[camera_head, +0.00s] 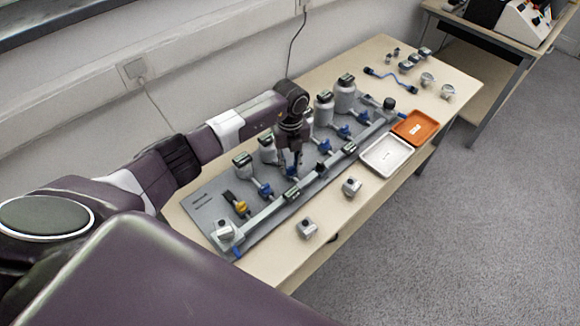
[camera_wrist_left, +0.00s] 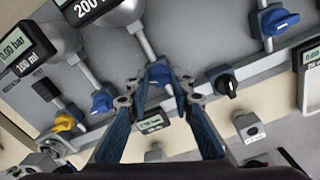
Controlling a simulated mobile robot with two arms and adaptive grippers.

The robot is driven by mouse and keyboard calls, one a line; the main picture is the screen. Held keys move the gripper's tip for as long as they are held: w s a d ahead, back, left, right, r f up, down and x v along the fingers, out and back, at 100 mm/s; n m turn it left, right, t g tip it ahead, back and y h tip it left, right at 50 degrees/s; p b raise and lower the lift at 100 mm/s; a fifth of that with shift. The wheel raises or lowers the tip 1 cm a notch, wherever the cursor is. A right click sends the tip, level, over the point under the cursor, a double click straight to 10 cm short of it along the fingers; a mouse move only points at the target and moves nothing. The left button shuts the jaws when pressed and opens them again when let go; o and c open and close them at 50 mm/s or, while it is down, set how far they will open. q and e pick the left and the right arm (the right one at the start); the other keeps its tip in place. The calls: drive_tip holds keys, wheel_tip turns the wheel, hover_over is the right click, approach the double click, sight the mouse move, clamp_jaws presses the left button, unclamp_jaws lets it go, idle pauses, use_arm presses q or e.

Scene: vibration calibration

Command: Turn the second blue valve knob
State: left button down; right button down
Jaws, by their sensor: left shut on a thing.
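A grey panel (camera_head: 205,206) carries a row of valves with several blue knobs and one yellow knob (camera_head: 241,207). The first blue knob (camera_head: 265,190), beside the yellow one, is free; it also shows in the left wrist view (camera_wrist_left: 102,102). My left gripper (camera_head: 289,164) reaches down over the panel at the second blue knob (camera_wrist_left: 158,74). In the left wrist view my left gripper's fingers (camera_wrist_left: 159,90) stand on either side of this knob and are shut on it. In the head view the gripper partly hides that knob. My right gripper is not in view.
Grey canisters with displays, one of them a large canister (camera_head: 345,95), stand behind the valves. A rail with a black knob (camera_wrist_left: 226,82) runs along the front. A white tray (camera_head: 386,154) and an orange tray (camera_head: 415,127) lie at the right. Small fittings (camera_head: 307,228) sit on the table front.

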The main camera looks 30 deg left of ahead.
use_arm(q)
drive_tip(key=m+b, duration=0.2)
drive_tip(key=m, duration=0.2)
drive_tip(key=shift+f+m+b, duration=0.1)
drive_tip(key=shift+m+b, duration=0.2)
drive_tip(key=shift+b, duration=0.1)
drive_tip(key=m+b, duration=0.1)
drive_tip(key=m, duration=0.1)
drive_tip(key=shift+m+b, duration=0.4)
drive_tip(key=m+b, duration=0.2)
drive_tip(key=m, duration=0.2)
drive_tip(key=shift+b, duration=0.3)
drive_tip(key=shift+m+b, duration=0.45)
drive_tip(key=shift+m, duration=0.35)
drive_tip(key=shift+r, duration=0.2)
drive_tip(key=c, duration=1.7)
unclamp_jaws()
drive_tip(key=shift+r, duration=0.1)
